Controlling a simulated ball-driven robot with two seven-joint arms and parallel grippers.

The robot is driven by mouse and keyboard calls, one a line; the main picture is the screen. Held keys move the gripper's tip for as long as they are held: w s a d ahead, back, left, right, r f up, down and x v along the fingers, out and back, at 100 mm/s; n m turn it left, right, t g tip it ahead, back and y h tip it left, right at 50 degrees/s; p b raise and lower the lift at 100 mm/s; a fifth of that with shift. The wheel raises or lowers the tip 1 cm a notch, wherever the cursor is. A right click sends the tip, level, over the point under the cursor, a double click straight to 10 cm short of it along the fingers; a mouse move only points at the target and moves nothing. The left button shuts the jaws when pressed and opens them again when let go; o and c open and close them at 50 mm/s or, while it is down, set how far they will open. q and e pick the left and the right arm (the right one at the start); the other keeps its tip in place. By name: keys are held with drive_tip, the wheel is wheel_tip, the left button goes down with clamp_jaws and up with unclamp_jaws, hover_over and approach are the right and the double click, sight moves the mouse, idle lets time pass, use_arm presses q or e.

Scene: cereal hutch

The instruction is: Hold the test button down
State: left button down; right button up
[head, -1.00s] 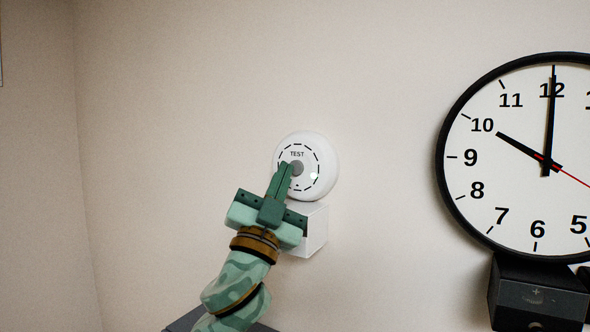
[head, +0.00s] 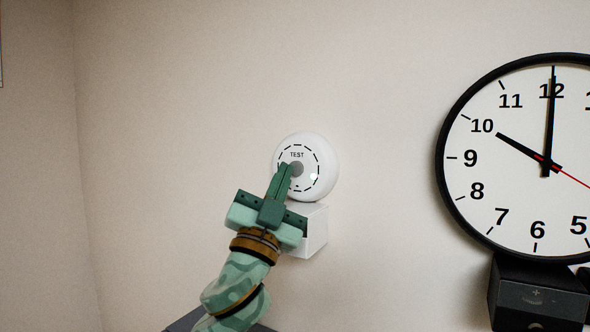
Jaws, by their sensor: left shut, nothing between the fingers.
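A round white alarm (head: 327,165) faces me in the head view, with a ring of dark slots, the word TEST and a small light spot at its lower right. Its grey test button (head: 298,169) is at the middle, partly covered by my fingers on its left side. My left gripper (head: 287,166) is shut and empty, fingers pointing up, with the tips over the left edge of the button. I cannot tell for sure whether the tips press it. My right gripper is not in view.
A white box (head: 315,232) sits directly below the alarm, partly behind my gripper. A large black-rimmed clock (head: 510,160) is at the right, above a dark box (head: 538,298). The wall left of the alarm is bare.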

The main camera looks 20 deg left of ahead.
use_arm(q)
drive_tip(key=shift+w, duration=0.2)
idle(0.6)
drive_tip(key=shift+w, duration=0.25)
drive_tip(key=shift+w+d, duration=0.1)
drive_tip(key=shift+w, duration=0.1)
idle(0.5)
drive_tip(key=shift+w, duration=0.1)
idle(1.3)
drive_tip(key=shift+s+f, duration=0.1)
drive_tip(key=shift+s, duration=0.45)
drive_tip(key=s, duration=0.1)
drive_tip(key=s+p, duration=0.1)
drive_tip(key=s, duration=0.1)
drive_tip(key=s+p, duration=0.1)
drive_tip(key=s, duration=0.1)
drive_tip(key=shift+a, duration=0.35)
